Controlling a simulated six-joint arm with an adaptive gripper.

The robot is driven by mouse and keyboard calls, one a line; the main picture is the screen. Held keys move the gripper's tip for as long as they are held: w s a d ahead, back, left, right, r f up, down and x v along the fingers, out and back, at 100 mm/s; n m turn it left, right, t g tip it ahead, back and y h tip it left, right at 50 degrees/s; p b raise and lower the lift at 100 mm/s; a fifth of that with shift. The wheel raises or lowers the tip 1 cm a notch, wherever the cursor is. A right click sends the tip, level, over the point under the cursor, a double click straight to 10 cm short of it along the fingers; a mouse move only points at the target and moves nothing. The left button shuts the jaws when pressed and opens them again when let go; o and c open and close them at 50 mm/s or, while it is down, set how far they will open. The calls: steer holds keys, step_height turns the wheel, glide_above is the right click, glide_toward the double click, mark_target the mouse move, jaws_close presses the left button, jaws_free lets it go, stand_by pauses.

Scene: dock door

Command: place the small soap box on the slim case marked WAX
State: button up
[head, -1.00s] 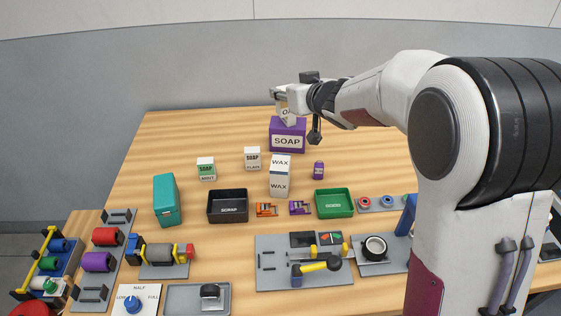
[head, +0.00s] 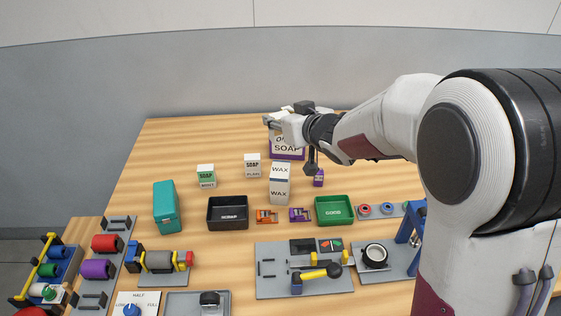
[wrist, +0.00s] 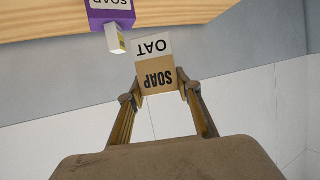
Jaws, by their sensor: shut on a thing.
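My gripper (wrist: 158,88) is shut on a small tan and white box (wrist: 157,75) marked SOAP and OAT, with its lettering upside down in the wrist view. In the head view my gripper (head: 272,124) holds it up in the air, in front of the large purple SOAP box (head: 289,154) and partly covering it. The held box is mostly hidden there. The slim white case marked WAX (head: 280,185) stands upright on the table, lower in the head view than my gripper and apart from it. I see nothing on its top.
Two small white boxes, SOAP MINT (head: 206,176) and SOAP PLAIN (head: 252,166), stand left of the WAX case. A small purple item (head: 319,178) stands right of it. A black scrap tray (head: 228,226), green tray (head: 334,222) and teal box (head: 167,207) are nearer.

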mark_target(280, 137)
steer(key=shift+f, duration=3)
steer(key=shift+f, duration=1.9)
steer(key=shift+f, duration=0.15)
steer(key=o, duration=1.1)
steer(key=shift+v, duration=0.8)
steer(key=shift+r+v, duration=0.1)
steer(key=shift+v, duration=2.5)
steer(key=shift+r+v, duration=0.15)
steer(key=shift+v, duration=2.5)
